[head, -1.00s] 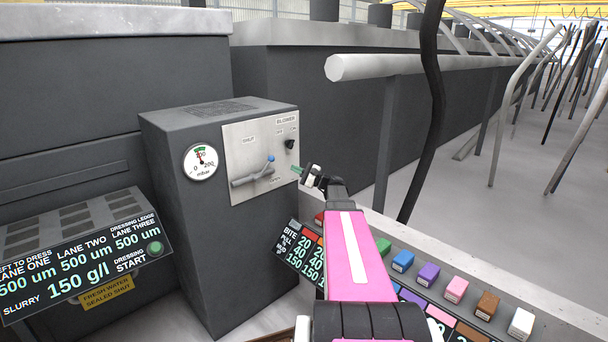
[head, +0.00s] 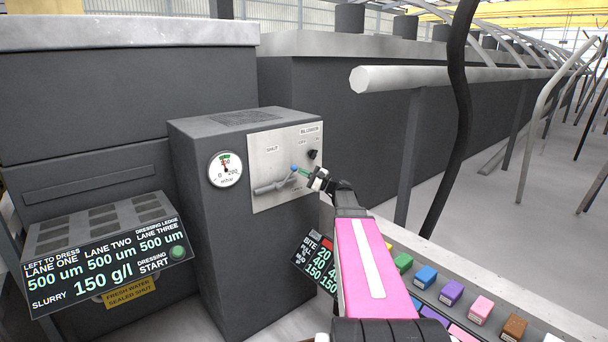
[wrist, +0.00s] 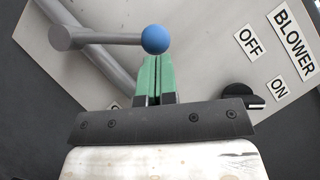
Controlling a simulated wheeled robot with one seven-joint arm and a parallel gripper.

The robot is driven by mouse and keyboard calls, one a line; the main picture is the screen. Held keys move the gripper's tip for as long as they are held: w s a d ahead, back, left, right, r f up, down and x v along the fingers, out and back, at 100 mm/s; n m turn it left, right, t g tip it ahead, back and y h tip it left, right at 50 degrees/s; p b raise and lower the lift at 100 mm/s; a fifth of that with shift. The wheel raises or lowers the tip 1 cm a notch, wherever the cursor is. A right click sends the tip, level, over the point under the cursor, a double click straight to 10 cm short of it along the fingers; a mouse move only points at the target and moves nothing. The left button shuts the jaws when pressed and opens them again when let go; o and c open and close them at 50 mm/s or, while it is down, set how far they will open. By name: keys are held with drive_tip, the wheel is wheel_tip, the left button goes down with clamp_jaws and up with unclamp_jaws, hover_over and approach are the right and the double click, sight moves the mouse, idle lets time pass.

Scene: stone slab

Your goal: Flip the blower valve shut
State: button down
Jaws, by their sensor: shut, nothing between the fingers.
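The blower valve is a grey pipe (wrist: 95,55) with a lever (wrist: 112,39) ending in a blue ball knob (wrist: 155,39), on a metal panel (head: 262,146) of a dark cabinet. The knob also shows in the head view (head: 294,168), at the lever's right end. The word SHUT is printed on the panel above the pipe. My gripper (wrist: 154,62) has green fingers, shut together and empty. Its fingertips are right at the underside of the knob in the wrist view; I cannot tell if they touch it.
A black BLOWER OFF/ON knob (wrist: 238,97) sits on the panel right of my fingers. A pressure gauge (head: 225,169) is on the cabinet's left part. Coloured blocks (head: 451,291) line a ledge at the lower right. A dark hanging hose (head: 457,110) stands to the right.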

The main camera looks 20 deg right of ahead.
drive_tip(key=shift+r, duration=0.1)
drive_tip(key=s+a+r+n+g+h, duration=0.2)
drive_tip(key=a+r+n+g+h, duration=0.1)
drive_tip(key=n, duration=0.6)
drive_tip(key=shift+s+a+r+g, duration=0.45)
drive_tip(key=shift+a+r, duration=0.85)
drive_tip(key=shift+a, duration=0.5)
drive_tip(key=shift+w, duration=0.1)
